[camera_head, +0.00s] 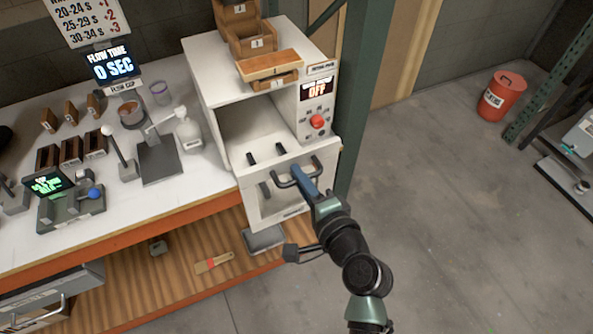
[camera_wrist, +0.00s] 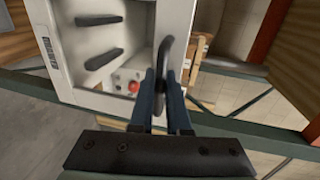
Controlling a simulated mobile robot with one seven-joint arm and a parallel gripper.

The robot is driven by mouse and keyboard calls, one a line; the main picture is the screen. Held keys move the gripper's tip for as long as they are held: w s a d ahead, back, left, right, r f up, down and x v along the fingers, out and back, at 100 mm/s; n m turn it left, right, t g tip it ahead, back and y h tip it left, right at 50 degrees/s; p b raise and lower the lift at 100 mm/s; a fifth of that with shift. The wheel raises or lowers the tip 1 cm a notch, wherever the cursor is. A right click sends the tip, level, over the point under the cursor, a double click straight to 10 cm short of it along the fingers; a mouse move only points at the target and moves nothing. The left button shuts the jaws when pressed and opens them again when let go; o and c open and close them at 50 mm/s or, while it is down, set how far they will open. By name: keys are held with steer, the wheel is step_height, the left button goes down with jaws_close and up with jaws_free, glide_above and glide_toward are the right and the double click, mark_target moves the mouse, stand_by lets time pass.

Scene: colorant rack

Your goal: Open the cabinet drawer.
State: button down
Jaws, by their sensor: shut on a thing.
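The white cabinet (camera_head: 212,75) stands on the right end of the workbench, with an open cavity in its front. Its white drawer front (camera_head: 268,206) is below the cavity, with dark bars around it. A dark loop handle (camera_head: 284,183) is on the drawer. My gripper (camera_head: 301,177) reaches in from the lower right, and its blue fingers are shut on the handle. In the wrist view, the handle (camera_wrist: 166,48) runs between the two fingers (camera_wrist: 162,84). The white drawer frame (camera_wrist: 73,80) shows to their left. I cannot tell how far out the drawer is.
A control panel with an OFF display (camera_head: 317,91) and red button (camera_head: 317,121) is on the cabinet's right. A green post (camera_head: 357,90) rises close to the cabinet's right. The floor to the right is clear up to a red bin (camera_head: 501,97).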

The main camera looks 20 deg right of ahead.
steer(key=shift+s, duration=0.25)
steer(key=c, duration=0.9)
jaws_free()
steer(key=b+v, duration=0.3)
steer(key=v, duration=1)
